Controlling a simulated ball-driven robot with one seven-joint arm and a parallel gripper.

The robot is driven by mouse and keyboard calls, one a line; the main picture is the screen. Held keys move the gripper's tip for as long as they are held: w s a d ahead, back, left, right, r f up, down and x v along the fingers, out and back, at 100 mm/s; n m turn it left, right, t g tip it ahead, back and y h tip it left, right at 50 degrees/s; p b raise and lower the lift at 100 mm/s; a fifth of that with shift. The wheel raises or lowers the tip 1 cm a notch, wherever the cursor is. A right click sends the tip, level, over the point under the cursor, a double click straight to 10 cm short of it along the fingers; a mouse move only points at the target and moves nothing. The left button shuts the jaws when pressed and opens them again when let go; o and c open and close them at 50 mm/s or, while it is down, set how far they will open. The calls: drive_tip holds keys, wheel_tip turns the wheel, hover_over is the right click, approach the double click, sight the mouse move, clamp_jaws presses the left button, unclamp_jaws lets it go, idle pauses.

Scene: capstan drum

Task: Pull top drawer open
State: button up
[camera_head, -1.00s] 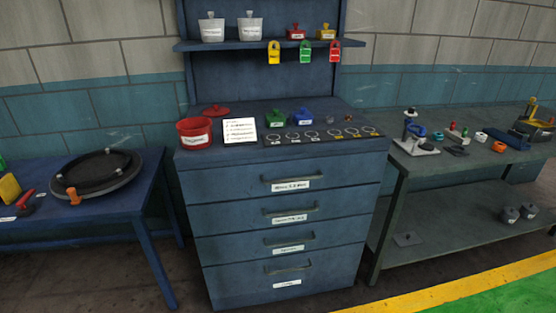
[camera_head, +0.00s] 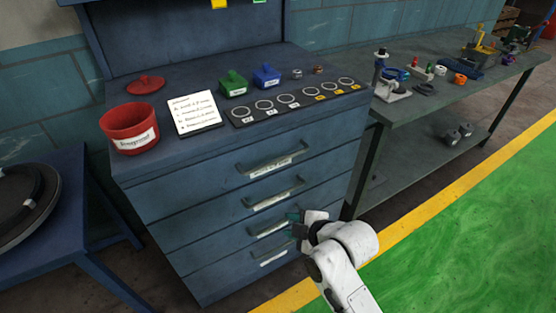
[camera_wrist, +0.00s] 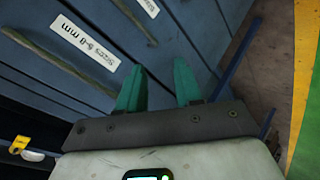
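The blue drawer cabinet (camera_head: 165,205) stands in front of me with several drawers, all closed. The top drawer (camera_head: 190,185) has a grey bar handle (camera_head: 273,158) with a white label under it. My gripper (camera_head: 294,222) is low at the cabinet's front, lower right of the top handle and near the lower handles. In the wrist view its two teal fingers (camera_wrist: 160,88) are apart with nothing between them.
On the cabinet top are a red bucket (camera_head: 130,128), a white card (camera_head: 194,113), green and blue objects and a row of rings. A grey bench (camera_head: 440,75) stands at right, a blue table (camera_head: 60,240) at left. Green floor (camera_head: 470,220) at right is open.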

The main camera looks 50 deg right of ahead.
sight(280, 158)
drive_tip(key=w+d+r+n+t+h, duration=0.3)
drive_tip(key=w+d+r+n+t, duration=0.25)
drive_tip(key=d+r, duration=0.25)
drive_tip(key=shift+g, duration=0.45)
drive_tip(key=p+x, duration=0.1)
drive_tip(key=x, duration=0.9)
drive_tip(key=shift+w+d+f, duration=0.25)
drive_tip(key=shift+w, duration=0.05)
clamp_jaws()
